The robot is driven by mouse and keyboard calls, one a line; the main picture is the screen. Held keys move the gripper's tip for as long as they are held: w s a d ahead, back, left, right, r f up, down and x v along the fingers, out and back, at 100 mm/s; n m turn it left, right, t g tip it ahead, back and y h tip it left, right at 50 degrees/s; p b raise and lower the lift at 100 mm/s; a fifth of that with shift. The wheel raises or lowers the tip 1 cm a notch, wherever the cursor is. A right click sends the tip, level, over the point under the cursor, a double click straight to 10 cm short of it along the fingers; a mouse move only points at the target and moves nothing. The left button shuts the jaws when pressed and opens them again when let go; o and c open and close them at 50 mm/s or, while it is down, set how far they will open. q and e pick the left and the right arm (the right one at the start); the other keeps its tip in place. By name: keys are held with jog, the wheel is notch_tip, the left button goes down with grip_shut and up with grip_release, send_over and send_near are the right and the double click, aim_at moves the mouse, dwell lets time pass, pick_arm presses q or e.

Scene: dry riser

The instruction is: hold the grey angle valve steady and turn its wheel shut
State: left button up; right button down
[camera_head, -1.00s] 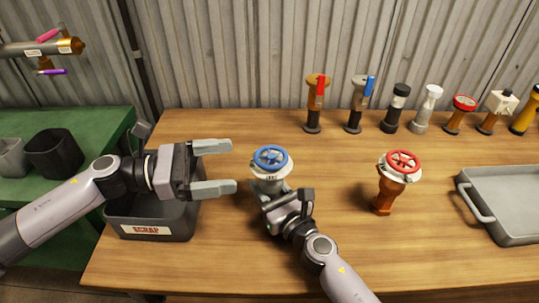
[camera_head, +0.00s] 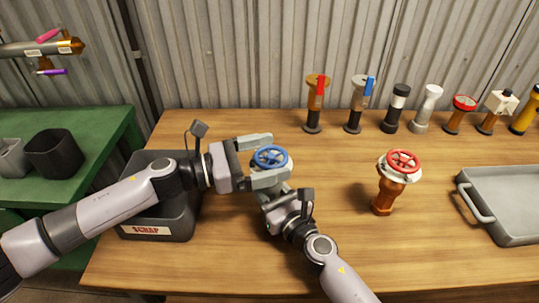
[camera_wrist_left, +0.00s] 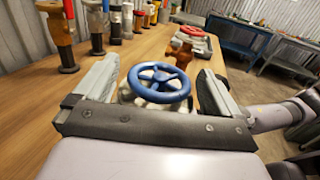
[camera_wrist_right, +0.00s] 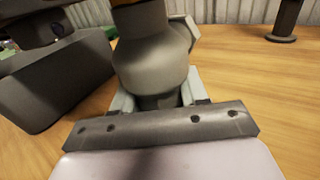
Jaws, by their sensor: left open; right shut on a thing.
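The grey angle valve (camera_wrist_right: 150,65) stands on the wooden table with a blue wheel (camera_head: 270,157) on top. My right gripper (camera_head: 272,200) is shut on the valve's grey body, low down; the right wrist view shows the body between its fingers. My left gripper (camera_head: 262,158) is open, with one finger on the far side and one on the near side of the blue wheel. In the left wrist view the wheel (camera_wrist_left: 159,82) lies between the two fingers, with room on both sides. Most of the valve body is hidden by the grippers in the head view.
An orange valve with a red wheel (camera_head: 403,161) stands to the right. A grey tray (camera_head: 510,205) lies at the right edge. A dark scrap bin (camera_head: 160,232) is at the left, under my left arm. Several valves and fittings line the back of the table.

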pick_arm(q)
jog(key=shift+w+d, duration=0.1)
jog(key=shift+d, duration=0.25)
jog(key=c, duration=1)
jog(key=shift+o, duration=0.2)
jog(key=shift+w+m+g, duration=0.1)
jog(key=shift+m+g, duration=0.3)
jog(key=shift+g, duration=0.2)
jog(key=m+g, duration=0.2)
jog(key=g, duration=0.1)
jog(key=shift+w+g+h, duration=0.1)
jog(key=shift+g+h, duration=0.3)
jog(key=shift+m+g+y, duration=0.3)
jog(key=shift+m+g, duration=1.5)
jog(key=shift+g, duration=0.7)
jog(key=shift+w+m+g, duration=0.15)
jog(key=shift+m+g, duration=0.25)
jog(key=shift+g, duration=0.2)
jog(key=shift+a+f+m+g+y, duration=0.1)
jog(key=shift+m+g+y, duration=0.3)
jog(key=shift+g, duration=0.2)
